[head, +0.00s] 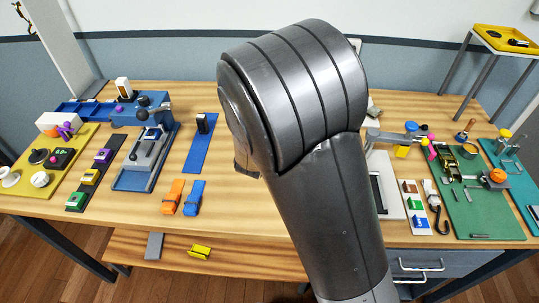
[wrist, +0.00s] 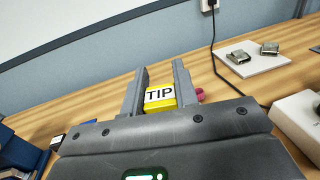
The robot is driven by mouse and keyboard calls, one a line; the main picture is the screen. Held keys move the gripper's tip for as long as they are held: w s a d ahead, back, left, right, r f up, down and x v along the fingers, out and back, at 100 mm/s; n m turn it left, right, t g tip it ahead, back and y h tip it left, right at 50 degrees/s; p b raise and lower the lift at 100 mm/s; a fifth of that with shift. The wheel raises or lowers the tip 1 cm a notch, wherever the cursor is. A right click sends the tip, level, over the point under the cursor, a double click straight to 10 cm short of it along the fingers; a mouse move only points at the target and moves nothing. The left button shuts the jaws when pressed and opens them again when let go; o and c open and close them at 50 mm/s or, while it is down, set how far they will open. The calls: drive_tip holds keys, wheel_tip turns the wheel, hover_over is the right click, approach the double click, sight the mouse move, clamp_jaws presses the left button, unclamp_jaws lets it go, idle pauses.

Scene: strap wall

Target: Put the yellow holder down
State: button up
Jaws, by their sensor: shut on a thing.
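The yellow holder (wrist: 160,102), a small yellow block with a white label reading "TIP", sits between the fingers of my gripper (wrist: 160,84) in the wrist view. The fingers are shut on its two sides. The wooden table (wrist: 95,118) lies behind and below it; I cannot tell whether the holder touches the table. In the head view my arm hides the gripper and what it holds.
A pink-red round thing (wrist: 200,95) shows just right of the right finger. A white board (wrist: 255,62) with metal pieces and a white box (wrist: 302,120) are to the right. Another yellow piece (head: 200,252) lies on the lower shelf. A blue mat (head: 199,150) lies left of my arm.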

drive_tip(key=s+d+m+g+h, duration=0.1)
drive_tip(key=s+d+h, duration=0.15)
drive_tip(key=d, duration=0.35)
drive_tip(key=s+d+m+h, duration=0.1)
drive_tip(key=s+d, duration=0.2)
drive_tip(key=d, duration=0.3)
drive_tip(key=shift+w+a+f, duration=0.4)
drive_tip(key=shift+a+f, duration=1.35)
drive_tip(key=shift+f, duration=0.1)
drive_tip(key=shift+w+a+f, duration=0.45)
drive_tip(key=shift+a+f, duration=1.3)
drive_tip(key=shift+f, duration=0.1)
drive_tip(key=shift+w+a+f, duration=0.4)
drive_tip(key=shift+a+f, duration=1.35)
drive_tip(key=shift+f, duration=0.1)
drive_tip(key=shift+f, duration=0.15)
drive_tip(key=o, duration=1)
drive_tip(key=shift+o, duration=0.2)
